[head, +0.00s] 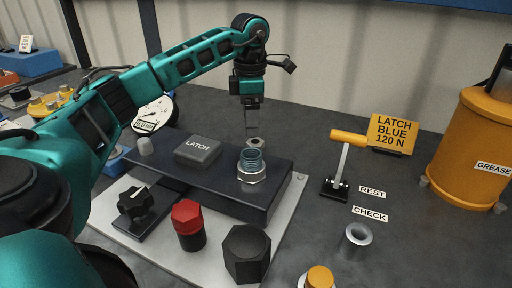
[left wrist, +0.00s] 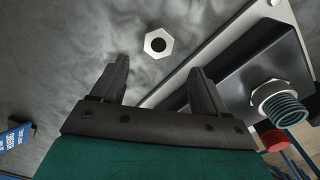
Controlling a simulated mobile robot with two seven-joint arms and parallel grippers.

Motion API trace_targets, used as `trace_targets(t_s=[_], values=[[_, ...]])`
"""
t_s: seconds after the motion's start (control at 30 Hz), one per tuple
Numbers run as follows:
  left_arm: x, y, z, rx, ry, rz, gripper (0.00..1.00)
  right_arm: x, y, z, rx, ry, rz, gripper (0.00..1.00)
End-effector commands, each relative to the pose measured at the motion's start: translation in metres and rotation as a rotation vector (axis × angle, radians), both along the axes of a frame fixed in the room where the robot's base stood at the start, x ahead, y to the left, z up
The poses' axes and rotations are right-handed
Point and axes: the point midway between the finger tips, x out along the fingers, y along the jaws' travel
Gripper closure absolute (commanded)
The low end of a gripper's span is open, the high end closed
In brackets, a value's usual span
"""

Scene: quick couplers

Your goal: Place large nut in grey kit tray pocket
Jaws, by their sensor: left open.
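A silver hex nut (left wrist: 158,43) with a dark round hole lies flat on the dark table. In the head view the nut (head: 256,143) shows just behind the black fixture block. My left gripper (head: 251,132) points down above the nut, its fingers thin in this view. In the left wrist view the left gripper (left wrist: 158,70) is open and empty, and the nut shows beyond and between its fingertips, apart from both. I cannot make out a grey kit tray pocket for certain. My right gripper is not in view.
A yellow-handled lever (head: 345,150) stands to the right. Red (head: 187,220) and black (head: 247,252) knobs stand in front. Table behind the block is mostly clear.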

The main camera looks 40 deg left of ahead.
Motion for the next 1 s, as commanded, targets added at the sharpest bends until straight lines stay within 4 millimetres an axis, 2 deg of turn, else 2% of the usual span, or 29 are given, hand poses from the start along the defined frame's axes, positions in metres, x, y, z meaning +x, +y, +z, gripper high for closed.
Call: trace_targets(t_s=[0.27,0.53,0.8,1.0], values=[[0.001,0.000,-0.019,-0.001,0.001,-0.001,0.26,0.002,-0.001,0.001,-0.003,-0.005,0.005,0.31],[0.005,-0.001,-0.059,0.001,0.001,-0.002,0.26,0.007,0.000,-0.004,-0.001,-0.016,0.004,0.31],[0.006,-0.001,-0.062,0.000,-0.001,-0.001,0.26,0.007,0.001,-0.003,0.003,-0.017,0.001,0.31],[0.006,-0.001,-0.062,0.000,-0.001,-0.001,0.45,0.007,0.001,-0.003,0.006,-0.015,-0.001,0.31]])
